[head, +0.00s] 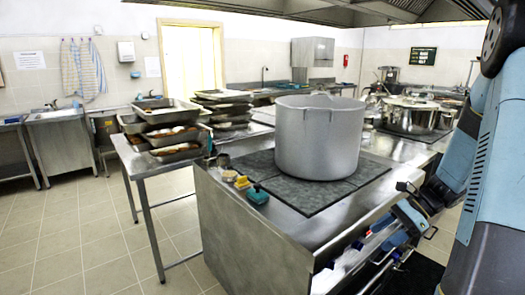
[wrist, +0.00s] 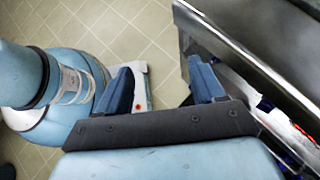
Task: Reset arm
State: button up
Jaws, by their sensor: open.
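My gripper (wrist: 160,72) shows in the wrist view with its two blue fingers spread apart and nothing between them. Pale floor tiles show beyond the fingers. The right finger is close to a steel counter edge (wrist: 225,45); I cannot tell whether they touch. In the head view my blue arm (head: 490,150) comes down the right side, and its lower end is bent low beside the front of the stove counter (head: 265,240). The fingers are hard to make out there.
A large grey stockpot (head: 318,140) stands on the dark cooktop (head: 300,195). Small yellow and teal items (head: 257,194) lie at the counter's left edge. Stacked trays (head: 170,130) fill the table behind. Coloured items (head: 360,244) sit below the counter's edge near my arm. Floor at left (head: 70,230) is clear.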

jog(key=s+a+r+n+t+h, duration=0.3)
jog(key=s+a+r+n+h, duration=0.1)
jog(key=s+r+n, duration=0.4)
jog(key=s+a+r+n+t+h, duration=0.2)
jog(key=s+a+r+n+h, duration=0.3)
jog(key=r+n, duration=0.5)
jog(key=shift+s+a+r+t+h, duration=0.35)
jog(key=shift+s+a+r, duration=0.6)
jog(key=shift+s+r, duration=0.7)
jog(key=shift+s+f, duration=0.1)
dwell(0.6)
